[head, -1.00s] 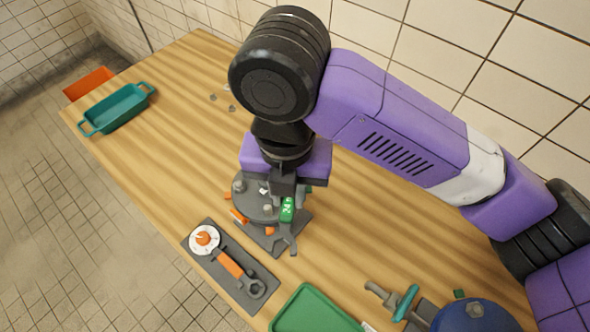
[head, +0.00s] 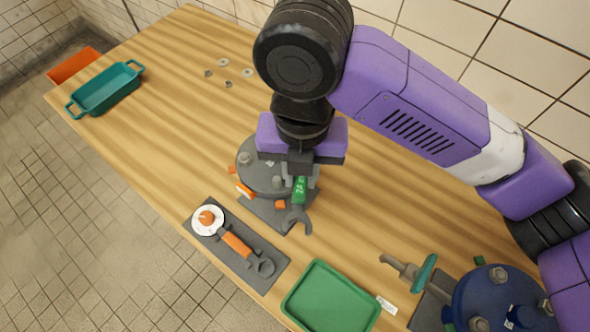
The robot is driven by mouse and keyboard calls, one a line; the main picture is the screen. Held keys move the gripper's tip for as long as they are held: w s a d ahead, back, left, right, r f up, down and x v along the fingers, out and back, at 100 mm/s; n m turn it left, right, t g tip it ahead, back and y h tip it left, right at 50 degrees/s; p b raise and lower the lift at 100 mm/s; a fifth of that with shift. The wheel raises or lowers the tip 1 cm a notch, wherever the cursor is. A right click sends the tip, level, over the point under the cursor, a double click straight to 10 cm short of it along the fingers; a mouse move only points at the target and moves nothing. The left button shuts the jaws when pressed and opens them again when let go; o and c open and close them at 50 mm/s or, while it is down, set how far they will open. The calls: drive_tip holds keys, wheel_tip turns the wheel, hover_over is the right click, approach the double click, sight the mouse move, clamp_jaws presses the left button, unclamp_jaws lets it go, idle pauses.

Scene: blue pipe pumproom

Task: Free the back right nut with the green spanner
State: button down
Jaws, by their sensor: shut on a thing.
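My gripper (head: 300,172) is shut on the green spanner (head: 299,190), whose handle carries a "24" label. The spanner's grey open jaw (head: 297,222) points toward the front, over the front right edge of the flange's base plate. The round grey flange (head: 260,180) is below and left of my gripper. My gripper and wrist cover the back right of the flange, so the back right nut is hidden. I cannot tell whether the spanner touches any nut.
A green tray (head: 332,298) and a blue flange (head: 495,295) are to the right.

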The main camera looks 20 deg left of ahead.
drive_tip(key=shift+f, duration=0.1)
drive_tip(key=shift+f, duration=0.3)
drive_tip(key=shift+w+f+b, duration=0.15)
drive_tip(key=shift+f+b, duration=0.6)
drive_tip(key=shift+f, duration=0.05)
drive_tip(key=shift+f, duration=0.1)
idle(0.4)
drive_tip(key=w+d+n+b, duration=0.4)
drive_tip(key=d+n+b, duration=0.1)
drive_tip(key=n, duration=0.6)
drive_tip(key=shift+w+b, duration=0.2)
drive_tip(key=shift+b, duration=0.15)
drive_tip(key=shift+r+p, duration=0.35)
drive_tip(key=shift+p, duration=0.05)
